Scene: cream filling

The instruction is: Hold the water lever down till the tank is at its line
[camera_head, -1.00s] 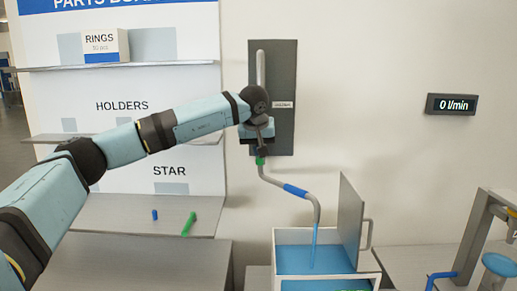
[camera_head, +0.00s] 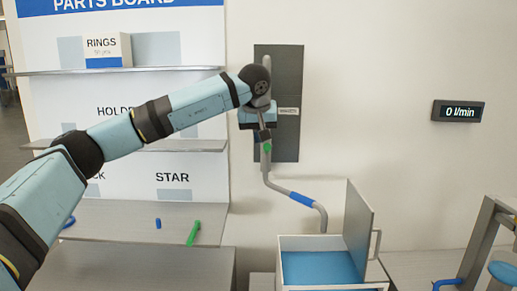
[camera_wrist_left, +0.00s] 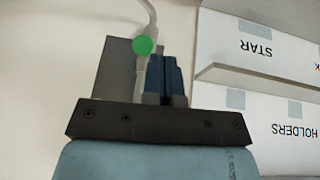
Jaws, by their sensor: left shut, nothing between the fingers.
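The water fitting is a dark wall panel (camera_head: 288,90) with a grey pipe and spout (camera_head: 318,212) carrying a blue band. A green knob (camera_head: 267,147) sits in front of the pipe; it also shows in the wrist view (camera_wrist_left: 144,45). I cannot tell the lever's exact position behind my arm. My left gripper (camera_head: 264,134) is in front of the panel just above the knob. In the wrist view its blue fingers (camera_wrist_left: 164,75) are together and empty, beside the knob. The tank (camera_head: 310,242) holds blue water; no stream falls from the spout. Its line is not readable.
The display (camera_head: 459,111) reads 0 l/min. An upright grey lid (camera_head: 359,225) stands at the tank's right. The parts board (camera_head: 130,100) and a shelf with a green piece (camera_head: 193,233) and a blue piece (camera_head: 158,223) are left. A metal frame (camera_head: 482,240) is right.

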